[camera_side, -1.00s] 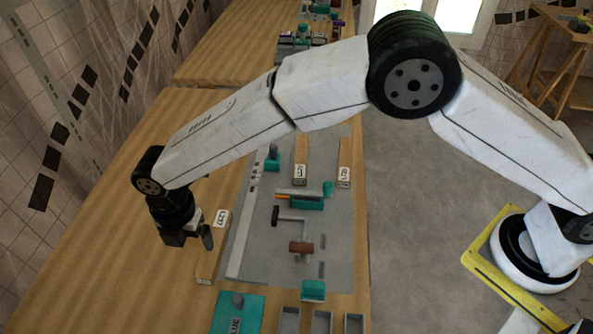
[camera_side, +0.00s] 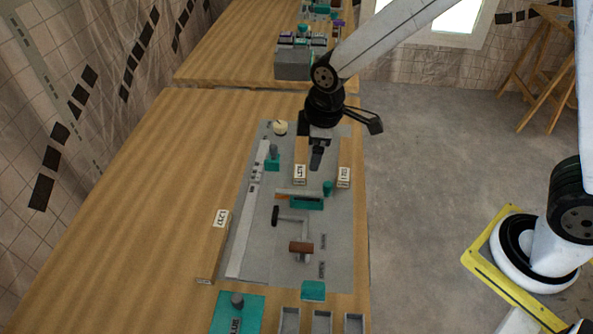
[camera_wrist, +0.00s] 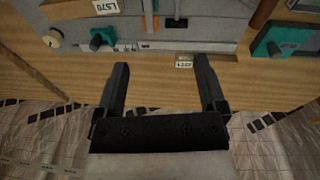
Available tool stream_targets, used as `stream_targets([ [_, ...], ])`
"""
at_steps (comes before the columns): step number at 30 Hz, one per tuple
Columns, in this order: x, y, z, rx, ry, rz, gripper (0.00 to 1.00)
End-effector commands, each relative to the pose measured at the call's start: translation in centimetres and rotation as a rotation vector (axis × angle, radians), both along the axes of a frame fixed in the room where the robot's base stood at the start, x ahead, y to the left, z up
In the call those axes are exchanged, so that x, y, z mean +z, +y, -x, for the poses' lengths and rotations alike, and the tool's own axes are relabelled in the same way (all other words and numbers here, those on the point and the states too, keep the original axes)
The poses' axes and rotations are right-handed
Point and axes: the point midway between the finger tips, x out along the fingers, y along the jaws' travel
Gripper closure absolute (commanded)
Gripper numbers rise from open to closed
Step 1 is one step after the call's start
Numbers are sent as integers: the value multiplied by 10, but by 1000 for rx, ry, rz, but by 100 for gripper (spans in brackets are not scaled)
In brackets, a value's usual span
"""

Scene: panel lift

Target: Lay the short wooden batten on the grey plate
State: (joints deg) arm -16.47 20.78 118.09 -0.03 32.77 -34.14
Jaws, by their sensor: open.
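The grey plate (camera_side: 262,258) lies along the right side of the bench. One labelled wooden batten (camera_side: 211,250) lies on the bench wood, beside the plate's left edge. Two more labelled battens, a middle one (camera_side: 300,174) and a right one (camera_side: 343,177), are at the plate's far half. Their far ends are partly hidden, so I cannot compare all the lengths.
A teal box (camera_side: 237,315) and small grey trays (camera_side: 322,322) stand at the near end. The bench wood left of the plate is mostly clear.

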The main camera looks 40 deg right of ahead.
Motion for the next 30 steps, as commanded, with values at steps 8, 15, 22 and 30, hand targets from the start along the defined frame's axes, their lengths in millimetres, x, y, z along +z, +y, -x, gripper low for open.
stream_targets([
  [8, 7, -78, 60, -506, -38, -68, 10],
  [15, 4, -111, 103, -804, -63, -114, 10],
  [22, 2, -117, 114, -879, -68, -126, 10],
  [30, 2, -117, 114, -875, -68, -125, 26],
])
